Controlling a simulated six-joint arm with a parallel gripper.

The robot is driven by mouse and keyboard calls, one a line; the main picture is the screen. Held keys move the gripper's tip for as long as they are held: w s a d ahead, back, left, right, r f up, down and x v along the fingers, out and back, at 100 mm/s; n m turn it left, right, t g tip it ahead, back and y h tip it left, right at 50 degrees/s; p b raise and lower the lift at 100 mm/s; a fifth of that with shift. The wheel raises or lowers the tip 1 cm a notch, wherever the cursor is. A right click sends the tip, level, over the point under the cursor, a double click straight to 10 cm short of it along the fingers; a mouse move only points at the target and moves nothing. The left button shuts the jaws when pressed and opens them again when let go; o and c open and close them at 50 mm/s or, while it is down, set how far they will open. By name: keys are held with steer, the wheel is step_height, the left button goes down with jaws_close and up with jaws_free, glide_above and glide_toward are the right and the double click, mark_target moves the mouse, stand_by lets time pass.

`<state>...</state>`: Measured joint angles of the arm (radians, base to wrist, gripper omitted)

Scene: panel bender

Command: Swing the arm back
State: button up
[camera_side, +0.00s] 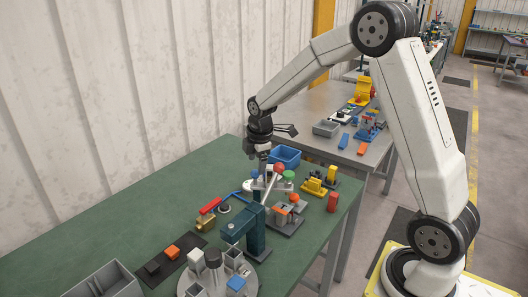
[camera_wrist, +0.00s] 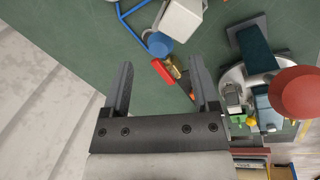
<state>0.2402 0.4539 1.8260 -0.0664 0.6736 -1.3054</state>
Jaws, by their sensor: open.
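My gripper (camera_side: 263,154) hangs over the green table in the side view, just above a small stand with coloured knobs (camera_side: 270,183). In the wrist view its two dark fingers (camera_wrist: 161,63) are spread with nothing between them. A red-handled tool with a brass-coloured block (camera_side: 206,222) lies left of the stand; the red handle also shows beyond the fingers in the wrist view (camera_wrist: 162,71). A thin blue bent rod (camera_side: 232,195) is behind it. A dark teal post with a flat arm (camera_side: 256,236) stands in front. I cannot tell which part is the bender's arm.
A round grey base with blocks (camera_side: 213,284) stands at the front. A grey bin (camera_side: 104,280) is at the front left, a blue bin (camera_side: 286,155) behind the stand. Yellow and red parts (camera_side: 314,186) sit at right. Bare green table (camera_side: 110,222) lies to the left.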

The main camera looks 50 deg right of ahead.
mark_target(256, 170)
steer(key=shift+w+d+f, duration=0.1)
steer(key=shift+w+f, duration=0.05)
steer(key=shift+f, duration=0.75)
steer(key=shift+w+d+f, duration=0.1)
steer(key=shift+w+f, duration=0.05)
steer(key=shift+f, duration=0.75)
steer(key=shift+w+f, duration=0.15)
steer(key=shift+f, duration=0.75)
jaws_close()
steer(key=shift+r, duration=0.1)
